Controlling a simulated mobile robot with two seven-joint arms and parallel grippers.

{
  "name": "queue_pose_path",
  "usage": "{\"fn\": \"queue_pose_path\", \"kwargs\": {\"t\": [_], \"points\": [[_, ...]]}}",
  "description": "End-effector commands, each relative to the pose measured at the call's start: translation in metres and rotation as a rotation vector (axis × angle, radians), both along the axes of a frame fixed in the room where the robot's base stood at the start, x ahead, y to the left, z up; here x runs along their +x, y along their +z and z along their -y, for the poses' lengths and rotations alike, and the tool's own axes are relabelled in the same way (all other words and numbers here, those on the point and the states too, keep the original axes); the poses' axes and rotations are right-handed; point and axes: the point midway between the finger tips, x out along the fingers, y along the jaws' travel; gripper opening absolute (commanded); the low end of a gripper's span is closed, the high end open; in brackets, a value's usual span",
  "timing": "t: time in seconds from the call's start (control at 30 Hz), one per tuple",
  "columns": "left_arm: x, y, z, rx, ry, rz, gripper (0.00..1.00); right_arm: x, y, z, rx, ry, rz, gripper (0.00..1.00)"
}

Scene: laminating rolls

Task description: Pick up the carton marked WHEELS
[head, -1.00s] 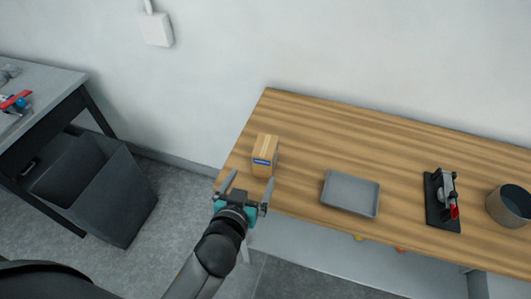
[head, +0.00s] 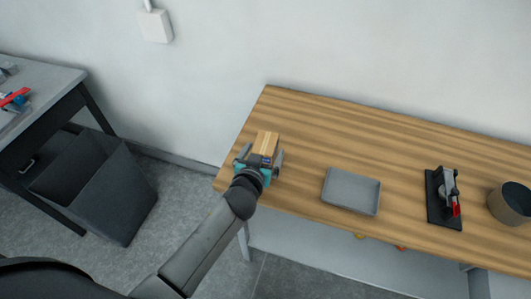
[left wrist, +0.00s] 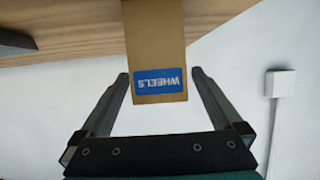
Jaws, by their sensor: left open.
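The carton marked WHEELS (head: 266,142) is a small brown box near the left end of the wooden table. In the left wrist view the carton (left wrist: 156,40) shows its blue label, upside down, reading WHEELS. My left gripper (head: 261,158) is open, with one finger on each side of the carton's near end. In the left wrist view my left gripper (left wrist: 160,84) shows gaps between both fingers and the carton. The gripper hides the carton's lower front in the head view. My right gripper is not in view.
The wooden table (head: 400,155) also holds a grey tray (head: 351,190) right of the carton, a black-based clamp device (head: 443,198) and a round container (head: 510,203). A dark bin (head: 100,190) stands on the floor at left, by a grey table (head: 45,82).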

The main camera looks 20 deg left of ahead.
Motion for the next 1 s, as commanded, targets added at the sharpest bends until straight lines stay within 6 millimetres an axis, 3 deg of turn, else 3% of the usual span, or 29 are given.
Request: {"fn": "queue_pose_path", "kwargs": {"t": [0.2, 0.5, 1.0], "points": [[0.019, -0.008, -0.001, 0.001, 0.000, 0.000, 1.00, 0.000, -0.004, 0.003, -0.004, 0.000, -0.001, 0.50], [0.021, -0.009, -0.001, 0.000, -0.001, -0.001, 1.00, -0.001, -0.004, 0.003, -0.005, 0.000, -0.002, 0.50], [0.021, -0.009, -0.001, 0.000, -0.001, -0.001, 0.44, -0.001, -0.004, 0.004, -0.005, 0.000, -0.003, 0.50]]}}
